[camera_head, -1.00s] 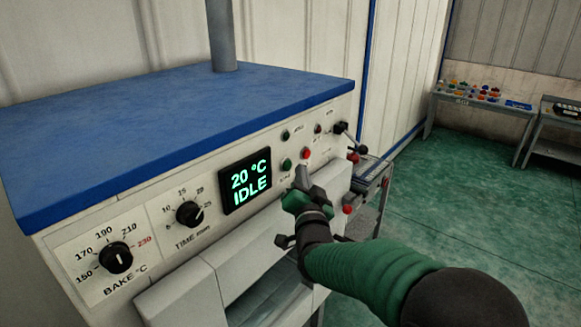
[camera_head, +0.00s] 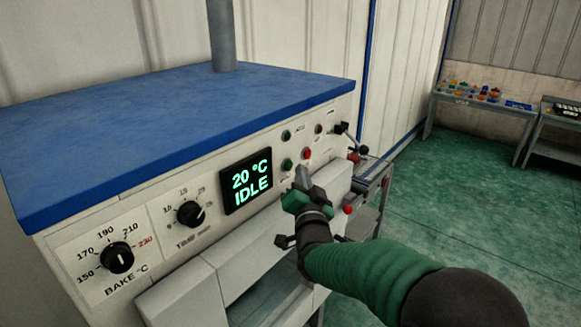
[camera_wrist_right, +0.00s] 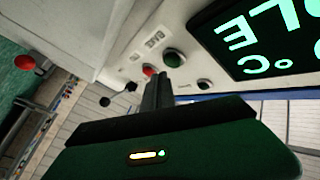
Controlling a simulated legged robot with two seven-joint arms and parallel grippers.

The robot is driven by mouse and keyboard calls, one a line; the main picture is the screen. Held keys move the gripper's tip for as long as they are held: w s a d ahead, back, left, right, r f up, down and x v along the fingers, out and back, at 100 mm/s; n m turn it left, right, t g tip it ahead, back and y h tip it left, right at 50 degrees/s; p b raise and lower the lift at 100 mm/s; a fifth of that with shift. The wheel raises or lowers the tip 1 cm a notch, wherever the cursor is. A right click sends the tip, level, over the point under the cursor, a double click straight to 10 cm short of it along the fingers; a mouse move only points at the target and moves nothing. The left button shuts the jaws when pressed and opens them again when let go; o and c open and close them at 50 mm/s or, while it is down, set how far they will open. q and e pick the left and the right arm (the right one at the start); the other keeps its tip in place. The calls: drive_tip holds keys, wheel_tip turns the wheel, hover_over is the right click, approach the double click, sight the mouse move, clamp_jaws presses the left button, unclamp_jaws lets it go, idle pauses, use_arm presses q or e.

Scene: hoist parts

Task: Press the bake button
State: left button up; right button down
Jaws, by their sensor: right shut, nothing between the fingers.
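The oven's control panel has a green button (camera_head: 287,164) just right of the display, with a small label below it too blurred to read surely. A red button (camera_head: 307,154) is to its right. My right gripper (camera_head: 302,172) is shut and empty, with its fingertips in front of the panel just below these buttons. In the right wrist view the fingertips (camera_wrist_right: 157,80) point toward the red button (camera_wrist_right: 149,71) and the green button (camera_wrist_right: 174,57). I cannot tell any contact. My left gripper is not in view.
The display (camera_head: 246,180) reads 20 °C IDLE. The time knob (camera_head: 189,213) and bake temperature knob (camera_head: 117,257) are to its left. A table with small colored parts (camera_head: 478,94) stands at the far right.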

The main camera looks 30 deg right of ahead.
drive_tip(key=shift+a, duration=0.2)
idle(0.3)
drive_tip(key=shift+w+b, duration=0.3)
drive_tip(key=shift+r, duration=0.1)
drive_tip(key=shift+w+a, duration=0.25)
drive_tip(key=shift+w, duration=0.25)
idle(0.9)
drive_tip(key=shift+s, duration=0.1)
drive_tip(key=shift+s+d+b, duration=0.25)
drive_tip(key=shift+s+b, duration=0.35)
drive_tip(key=shift+b, duration=0.15)
drive_tip(key=shift+s, duration=0.15)
